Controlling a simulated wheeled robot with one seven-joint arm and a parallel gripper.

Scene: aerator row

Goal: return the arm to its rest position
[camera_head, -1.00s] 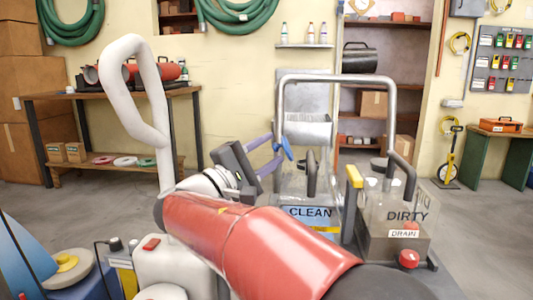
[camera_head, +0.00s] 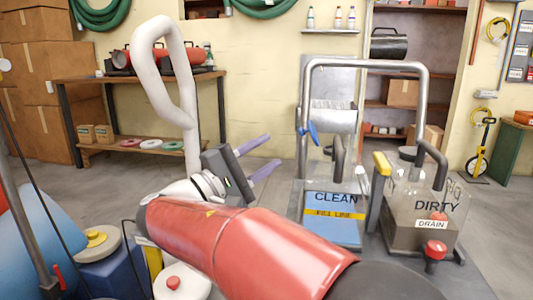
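My gripper (camera_head: 274,151), with two lavender fingers on a dark grey palm, is left of centre in the head view. Its fingers are spread apart with nothing visible between them, and floor and wall show behind. My red arm (camera_head: 240,245) stretches from the lower right up to the gripper. A small blue lever (camera_head: 309,132) on the cart's left upright is to the right of the fingertips, with a gap between them in the picture.
The metal-framed cart (camera_head: 366,64) stands right of the gripper, with a CLEAN tank (camera_head: 331,228) and a DIRTY tank (camera_head: 425,222). A bent white pipe (camera_head: 187,100) rises at left. A blue container (camera_head: 103,272) is lower left. A workbench (camera_head: 75,80) stands behind.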

